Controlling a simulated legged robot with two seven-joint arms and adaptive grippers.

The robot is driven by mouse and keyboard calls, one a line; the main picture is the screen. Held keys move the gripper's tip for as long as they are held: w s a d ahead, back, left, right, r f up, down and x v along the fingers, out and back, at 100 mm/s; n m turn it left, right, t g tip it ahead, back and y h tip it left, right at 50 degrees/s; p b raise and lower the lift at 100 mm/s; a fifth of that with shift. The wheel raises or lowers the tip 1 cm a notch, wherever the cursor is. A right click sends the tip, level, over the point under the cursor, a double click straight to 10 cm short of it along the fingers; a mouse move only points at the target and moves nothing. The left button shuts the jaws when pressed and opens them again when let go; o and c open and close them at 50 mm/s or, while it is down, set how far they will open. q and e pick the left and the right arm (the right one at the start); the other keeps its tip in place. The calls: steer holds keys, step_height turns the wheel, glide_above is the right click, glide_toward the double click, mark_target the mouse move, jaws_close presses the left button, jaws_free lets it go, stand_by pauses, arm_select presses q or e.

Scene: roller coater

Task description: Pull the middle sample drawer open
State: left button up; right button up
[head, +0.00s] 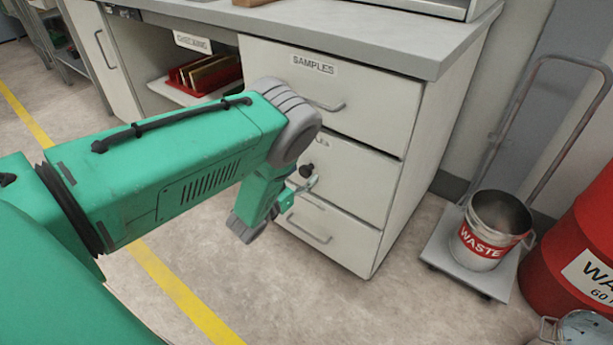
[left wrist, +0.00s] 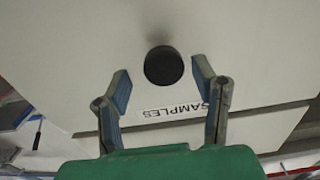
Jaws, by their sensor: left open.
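The white cabinet has three stacked drawers. The middle drawer (head: 362,180) is shut in the head view, with a partly hidden label and a dark round knob (head: 307,170). My left gripper (head: 305,184) is at the front of this drawer, close to the knob and partly hidden by my arm. In the left wrist view, the left gripper (left wrist: 161,69) is open, with one finger on each side of the black knob (left wrist: 164,66). A gap shows between each fingertip and the knob. A SAMPLES label (left wrist: 174,110) shows upside down between the fingers. My right gripper is not in view.
The top drawer (head: 365,113), labelled SAMPLES, and the bottom drawer (head: 345,240) have bar handles and are shut. A waste bucket (head: 485,245) on a trolley (head: 450,240) and a red drum (head: 560,245) stand at right. The floor before the cabinet is clear.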

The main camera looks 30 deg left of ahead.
arm_select(q)
steer(key=shift+w, duration=0.85)
steer(key=shift+w+a+f, duration=0.1)
steer(key=shift+w+a, duration=0.1)
steer(key=shift+a, duration=0.1)
steer(key=shift+d, duration=0.15)
jaws_close()
steer(key=shift+s, duration=0.1)
